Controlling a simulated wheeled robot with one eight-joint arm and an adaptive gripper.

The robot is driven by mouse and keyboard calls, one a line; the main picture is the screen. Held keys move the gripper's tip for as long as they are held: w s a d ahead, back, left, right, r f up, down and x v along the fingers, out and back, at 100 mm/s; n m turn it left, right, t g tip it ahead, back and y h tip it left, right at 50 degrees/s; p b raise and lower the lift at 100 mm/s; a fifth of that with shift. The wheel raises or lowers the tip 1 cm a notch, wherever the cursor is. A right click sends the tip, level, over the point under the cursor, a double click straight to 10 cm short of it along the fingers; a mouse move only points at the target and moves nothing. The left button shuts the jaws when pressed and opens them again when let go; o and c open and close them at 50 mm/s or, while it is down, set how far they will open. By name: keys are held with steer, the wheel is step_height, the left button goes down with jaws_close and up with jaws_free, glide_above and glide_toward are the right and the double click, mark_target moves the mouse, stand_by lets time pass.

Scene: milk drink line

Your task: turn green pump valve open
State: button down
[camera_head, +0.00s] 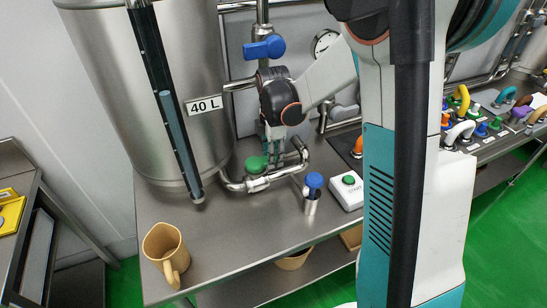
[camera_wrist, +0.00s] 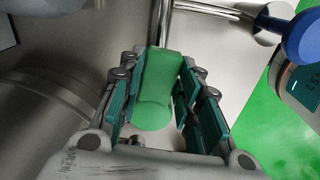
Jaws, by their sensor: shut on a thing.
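The green pump valve handle (camera_head: 256,163) sits on the steel pipework at the foot of the large tank. In the wrist view the green handle (camera_wrist: 157,82) lies lengthwise between the teal pads of my gripper (camera_wrist: 160,72). The jaws are shut on it. In the head view my gripper (camera_head: 272,138) points down at the valve, and its fingertips are partly hidden. The valve's stem and body are mostly hidden below the handle in the wrist view.
The 40 L steel tank (camera_head: 150,85) stands close on the left. A blue valve (camera_head: 264,47) is on the pipe behind. A blue-topped tap (camera_head: 313,182) and a START button box (camera_head: 347,190) stand to the right. A tan mug (camera_head: 163,247) is at the front left.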

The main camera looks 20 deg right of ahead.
steer(key=shift+w+n, duration=0.3)
steer(key=shift+n, duration=0.2)
steer(key=c, duration=1.2)
jaws_free()
steer(key=shift+w, duration=0.1)
steer(key=shift+o, duration=0.2)
step_height(320, 180, up, 12)
